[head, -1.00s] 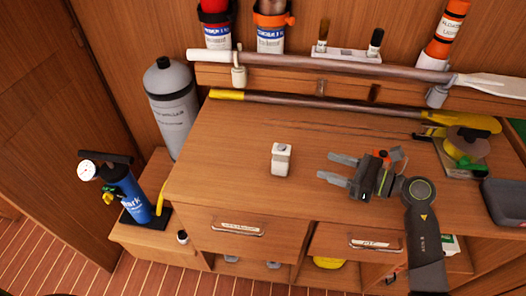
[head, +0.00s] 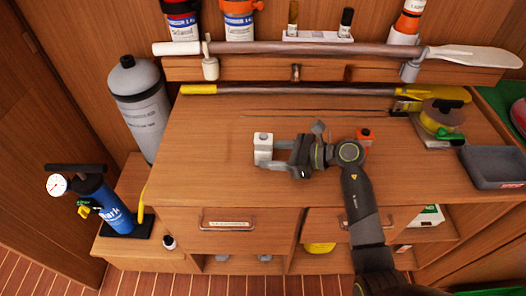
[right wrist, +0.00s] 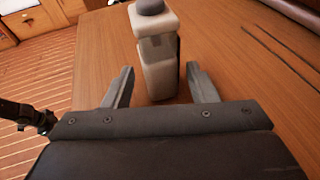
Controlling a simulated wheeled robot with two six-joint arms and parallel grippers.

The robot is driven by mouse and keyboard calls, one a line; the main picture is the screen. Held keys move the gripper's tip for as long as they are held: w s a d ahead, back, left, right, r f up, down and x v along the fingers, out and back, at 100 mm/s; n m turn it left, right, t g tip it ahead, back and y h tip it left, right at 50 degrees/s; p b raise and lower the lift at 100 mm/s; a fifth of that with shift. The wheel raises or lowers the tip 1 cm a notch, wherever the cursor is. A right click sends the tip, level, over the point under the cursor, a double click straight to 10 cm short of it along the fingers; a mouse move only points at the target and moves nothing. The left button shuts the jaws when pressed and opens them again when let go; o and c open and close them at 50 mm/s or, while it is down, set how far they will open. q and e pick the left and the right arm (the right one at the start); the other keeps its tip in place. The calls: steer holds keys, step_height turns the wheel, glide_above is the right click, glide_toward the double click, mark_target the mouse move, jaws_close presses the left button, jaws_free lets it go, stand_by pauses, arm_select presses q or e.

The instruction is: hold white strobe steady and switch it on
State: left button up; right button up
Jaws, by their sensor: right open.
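The white strobe (head: 263,148) stands upright on the wooden bench top, with a grey cap on top. In the right wrist view the strobe (right wrist: 157,55) stands just ahead, its lower part between the two fingers. My right gripper (head: 268,152) comes from the right, low over the bench, with its fingers at the strobe's sides. In the right wrist view the right gripper (right wrist: 161,85) is open, with a gap at each side of the strobe. My left gripper is not in view.
An orange object (head: 365,136) stands behind my right arm. A grey tray (head: 490,168) and a yellow-green reel (head: 441,117) are at the right. A yellow-ended paddle (head: 300,89) lies along the back. The bench top left of the strobe is clear.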

steer(key=shift+b+x, duration=0.3)
steer(key=shift+x, duration=0.55)
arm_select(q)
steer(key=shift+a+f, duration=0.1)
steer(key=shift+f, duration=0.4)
arm_select(e)
steer(key=c, duration=0.7)
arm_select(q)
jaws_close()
arm_select(e)
steer(key=shift+o, duration=0.2)
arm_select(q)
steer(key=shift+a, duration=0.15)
